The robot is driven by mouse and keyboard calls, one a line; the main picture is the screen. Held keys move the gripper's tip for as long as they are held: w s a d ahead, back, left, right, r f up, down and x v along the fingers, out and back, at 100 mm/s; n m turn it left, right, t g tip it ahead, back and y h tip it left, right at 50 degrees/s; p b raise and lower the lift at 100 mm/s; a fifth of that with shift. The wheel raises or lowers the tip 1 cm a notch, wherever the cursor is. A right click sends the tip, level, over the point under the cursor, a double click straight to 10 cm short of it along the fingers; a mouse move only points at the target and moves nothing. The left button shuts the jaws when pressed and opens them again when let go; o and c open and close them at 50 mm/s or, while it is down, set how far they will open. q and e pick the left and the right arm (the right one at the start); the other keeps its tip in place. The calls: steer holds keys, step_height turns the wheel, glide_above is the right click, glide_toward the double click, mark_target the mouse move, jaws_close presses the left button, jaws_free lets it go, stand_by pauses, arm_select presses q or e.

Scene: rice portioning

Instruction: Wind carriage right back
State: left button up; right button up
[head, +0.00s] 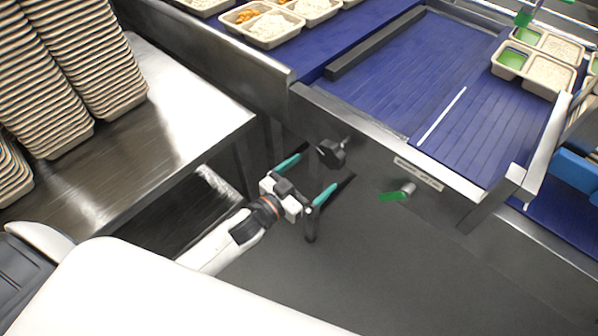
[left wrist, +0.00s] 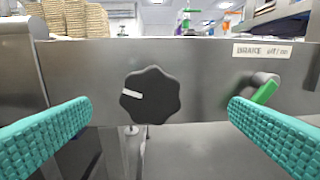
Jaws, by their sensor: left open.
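A black lobed knob (head: 331,152) sits on the steel front panel below the blue conveyor. In the left wrist view the knob (left wrist: 150,95) shows a white mark pointing left. My left gripper (head: 309,172) is open, its two teal fingers (left wrist: 160,125) spread to either side of the knob and apart from it. To the right is a brake lever with a green handle (head: 392,196), also in the left wrist view (left wrist: 264,92), near the right finger. A label reading "BRAKE off/on" (left wrist: 262,51) is above it. My right gripper is not in view.
A steel table (head: 180,110) with stacks of tan trays (head: 100,60) stands at the left. The blue conveyor (head: 400,75) carries filled trays (head: 535,60) at the right and others at the back. The grey floor in front of the panel is clear.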

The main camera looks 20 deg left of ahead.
mark_target(328, 159)
arm_select(q)
steer(key=w+n, duration=0.2)
steer(key=n, duration=0.1)
steer(key=w+d+f+n+b, duration=0.1)
steer(key=w+n, duration=0.1)
steer(key=n, duration=0.1)
steer(key=w+n+b, duration=0.1)
steer(key=w+n, duration=0.1)
steer(key=shift+w+d+f+n+t+y, duration=0.25)
steer(key=shift+w+d+n+t+y, duration=0.05)
steer(key=shift+w+d+n+t, duration=0.1)
steer(key=shift+x, duration=0.8)
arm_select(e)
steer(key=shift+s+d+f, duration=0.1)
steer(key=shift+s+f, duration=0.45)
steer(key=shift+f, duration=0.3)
arm_select(q)
steer(key=shift+r, duration=0.1)
steer(key=c, duration=1)
steer(key=shift+m, duration=0.5)
steer(key=shift+c, duration=0.3)
steer(key=shift+m, duration=1.1)
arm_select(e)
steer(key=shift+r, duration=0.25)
